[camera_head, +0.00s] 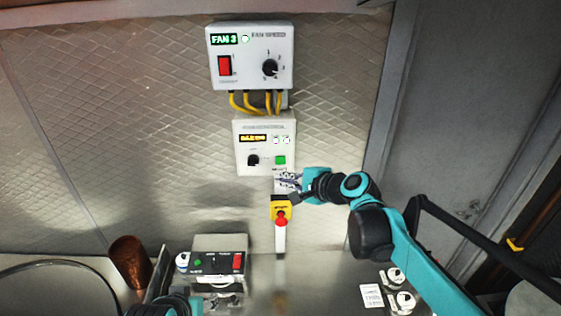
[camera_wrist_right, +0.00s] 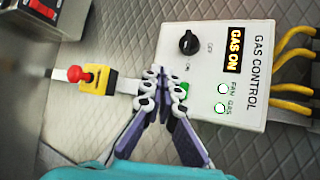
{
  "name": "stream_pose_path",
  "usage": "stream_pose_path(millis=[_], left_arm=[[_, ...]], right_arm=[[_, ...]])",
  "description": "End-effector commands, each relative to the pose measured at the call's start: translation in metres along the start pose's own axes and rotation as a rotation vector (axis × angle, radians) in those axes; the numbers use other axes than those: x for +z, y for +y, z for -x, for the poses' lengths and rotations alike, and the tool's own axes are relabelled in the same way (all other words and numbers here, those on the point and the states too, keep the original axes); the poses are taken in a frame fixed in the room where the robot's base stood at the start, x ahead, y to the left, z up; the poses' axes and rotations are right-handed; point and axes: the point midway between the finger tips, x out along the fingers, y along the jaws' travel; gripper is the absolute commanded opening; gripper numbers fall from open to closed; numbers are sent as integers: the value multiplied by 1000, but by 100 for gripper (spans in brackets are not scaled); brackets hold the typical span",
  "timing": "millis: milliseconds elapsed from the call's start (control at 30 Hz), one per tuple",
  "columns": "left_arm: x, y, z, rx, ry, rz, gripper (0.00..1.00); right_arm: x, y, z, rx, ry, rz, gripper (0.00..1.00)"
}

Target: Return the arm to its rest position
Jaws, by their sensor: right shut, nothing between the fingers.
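My right gripper (camera_head: 284,180) is shut and empty, in front of the lower edge of the gas control box (camera_head: 244,165) on the wall. In the right wrist view its fingertips (camera_wrist_right: 157,92) are together beside the green button (camera_wrist_right: 182,89), partly covering it; I cannot tell whether they touch it. The gas control box also shows in the wrist view (camera_wrist_right: 215,55), with a black knob and a lit display reading GAS ON. My right arm comes in from the lower right. A teal part of my left arm shows at the bottom edge, but its gripper is out of view.
A fan box (camera_head: 248,75) reading FAN 3 hangs above, joined by yellow cables. A switch box (camera_head: 220,248) and a copper cup (camera_head: 130,258) stand at lower left. White jars (camera_head: 403,302) stand lower right.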

Motion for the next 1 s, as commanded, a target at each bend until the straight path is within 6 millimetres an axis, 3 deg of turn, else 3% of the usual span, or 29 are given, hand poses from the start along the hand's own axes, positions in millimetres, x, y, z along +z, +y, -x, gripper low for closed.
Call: stream_pose_path(millis=[233, 367, 467, 767, 1000], left_arm=[[1, 0, -2, 0, 0, 0, 52], [12, 0, -18, 0, 0, 0, 52], [30, 0, -42, 0, 0, 0, 52], [90, 0, -126, 0, 0, 0, 52], [135, 0, -189, 0, 0, 0, 52]], right_arm=[[0, 2, 0, 2, 1, 5, 0], [-4, 30, 2, 29, 18, 70, 0], [-10, 77, 6, 78, 46, 187, 0], [-41, 251, 32, 311, 132, 658, 0], [-76, 389, 54, 528, 165, 1017, 0]])
